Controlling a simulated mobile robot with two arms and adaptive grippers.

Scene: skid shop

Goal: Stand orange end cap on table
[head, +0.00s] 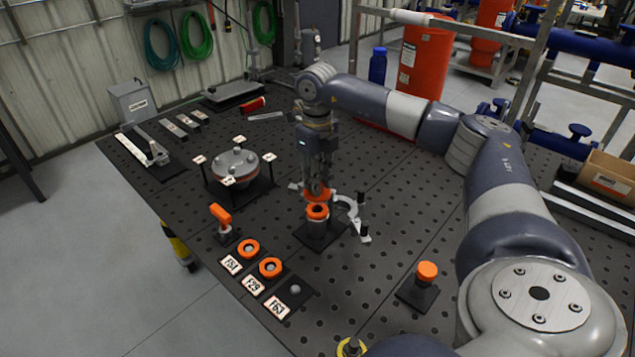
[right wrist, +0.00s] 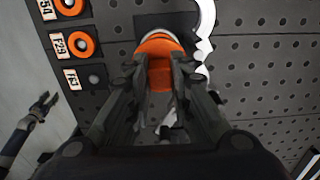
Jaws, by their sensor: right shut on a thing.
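My right gripper (head: 318,184) points down over the middle of the table (head: 385,215). It is shut on an orange end cap (head: 312,194), which also shows between the fingers in the right wrist view (right wrist: 158,66). Just below the held cap is a grey upright pipe piece (head: 317,228) with an orange top (head: 317,211), on a dark plate. I cannot tell whether the held cap touches it. A forked dark gripper that looks like my left one (right wrist: 44,104) shows over the floor, apart from the table, with its fingers apart.
A white curved clamp-like piece (head: 350,212) stands right beside the pipe piece. Tagged holders with orange rings (head: 248,249) line the left front edge. An orange-topped piece (head: 427,271) stands at front right. A flanged fixture (head: 236,164) stands left. The table between is mostly clear.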

